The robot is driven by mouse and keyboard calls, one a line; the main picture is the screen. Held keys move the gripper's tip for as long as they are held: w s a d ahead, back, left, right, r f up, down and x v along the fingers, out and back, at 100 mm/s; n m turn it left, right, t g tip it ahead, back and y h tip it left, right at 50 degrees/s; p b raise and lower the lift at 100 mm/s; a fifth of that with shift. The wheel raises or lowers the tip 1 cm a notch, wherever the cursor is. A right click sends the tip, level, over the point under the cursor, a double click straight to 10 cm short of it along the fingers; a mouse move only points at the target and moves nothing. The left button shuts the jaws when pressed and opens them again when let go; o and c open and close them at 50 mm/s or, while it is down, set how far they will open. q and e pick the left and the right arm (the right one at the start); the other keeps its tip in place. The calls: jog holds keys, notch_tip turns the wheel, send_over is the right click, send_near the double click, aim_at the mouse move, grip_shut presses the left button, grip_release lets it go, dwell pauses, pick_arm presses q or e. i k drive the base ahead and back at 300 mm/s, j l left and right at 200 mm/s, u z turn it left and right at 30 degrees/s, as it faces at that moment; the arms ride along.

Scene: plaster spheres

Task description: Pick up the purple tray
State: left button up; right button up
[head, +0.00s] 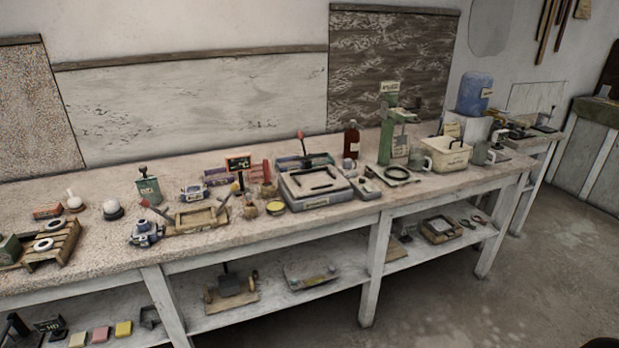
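I cannot make out a clearly purple tray. A small purple item (217,177) stands toward the back of the long workbench (100,265), left of the middle. It is too small to tell if it is a tray. A grey tray-like device (316,184) sits further right on the bench. Neither of my grippers is in view.
A wooden frame (197,219) lies near the front edge. A green press (392,135), a cream bin (447,154) and a blue jug (474,92) crowd the right. The floor (480,300) in front is clear.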

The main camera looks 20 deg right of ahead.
aim_at(218, 177)
jog(key=i+l+u, duration=0.2)
jog(key=l+u, duration=0.25)
jog(key=l, duration=0.4)
jog(key=l+u, duration=0.4)
jog(key=l, duration=0.45)
